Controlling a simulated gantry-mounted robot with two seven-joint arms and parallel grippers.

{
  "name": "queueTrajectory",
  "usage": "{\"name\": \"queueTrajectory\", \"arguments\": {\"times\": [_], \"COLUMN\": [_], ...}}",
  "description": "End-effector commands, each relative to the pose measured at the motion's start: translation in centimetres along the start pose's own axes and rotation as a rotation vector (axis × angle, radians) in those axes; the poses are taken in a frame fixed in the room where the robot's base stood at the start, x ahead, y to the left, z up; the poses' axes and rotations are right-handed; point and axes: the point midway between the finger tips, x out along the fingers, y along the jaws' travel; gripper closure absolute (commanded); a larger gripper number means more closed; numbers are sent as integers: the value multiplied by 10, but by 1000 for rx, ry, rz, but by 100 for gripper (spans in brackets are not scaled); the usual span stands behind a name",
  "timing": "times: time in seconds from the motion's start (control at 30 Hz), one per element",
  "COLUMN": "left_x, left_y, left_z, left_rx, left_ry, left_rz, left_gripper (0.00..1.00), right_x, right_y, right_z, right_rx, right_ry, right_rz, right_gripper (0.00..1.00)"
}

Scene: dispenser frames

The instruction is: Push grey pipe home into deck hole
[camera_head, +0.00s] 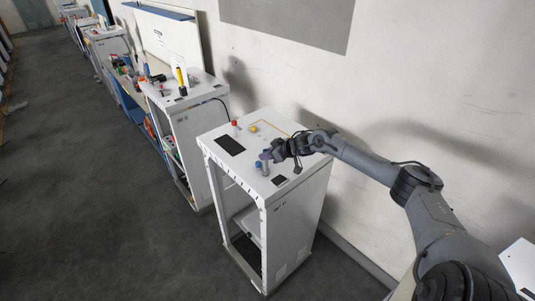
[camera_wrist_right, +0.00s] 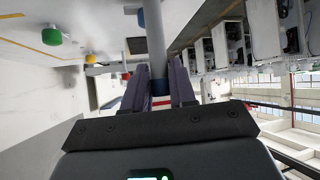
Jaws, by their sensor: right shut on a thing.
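The grey pipe (camera_head: 265,168) stands about upright over the front part of the white dispenser frame's deck (camera_head: 240,166). My right gripper (camera_head: 267,156) is shut on it near its top. In the right wrist view the pipe (camera_wrist_right: 155,45) runs up from between the two fingers of my gripper (camera_wrist_right: 160,88) and out at the top edge. A red and white band shows between the fingers there. The deck hole is not visible, and I cannot tell how far the pipe's lower end sits in it. My left gripper is out of view.
The deck carries a red knob (camera_head: 234,123), a yellow knob (camera_head: 253,129) and a dark panel (camera_head: 230,145). A second white frame (camera_head: 190,125) with a yellow and black upright piece (camera_head: 181,82) stands to the left. A wall is behind; the grey floor (camera_head: 110,220) is open in front.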

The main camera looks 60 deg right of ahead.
Motion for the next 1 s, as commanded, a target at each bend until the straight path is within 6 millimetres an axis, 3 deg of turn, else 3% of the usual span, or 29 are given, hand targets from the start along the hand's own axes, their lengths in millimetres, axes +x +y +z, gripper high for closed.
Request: {"name": "queueTrajectory", "arguments": {"times": [0.67, 0.7, 0.87, 1.0], "left_x": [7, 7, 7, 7], "left_y": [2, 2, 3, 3], "left_z": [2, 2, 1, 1], "left_rx": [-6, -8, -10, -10], "left_ry": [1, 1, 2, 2], "left_rz": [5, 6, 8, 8], "left_gripper": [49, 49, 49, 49], "right_x": [10, 9, 9, 9], "right_y": [0, 0, 0, 0], "right_z": [13, 12, 12, 12], "right_rx": [0, -1, 0, 0], "right_ry": [1, 1, 1, 0], "right_rz": [1, 1, 1, 0], "right_gripper": [100, 68, 45, 45]}}
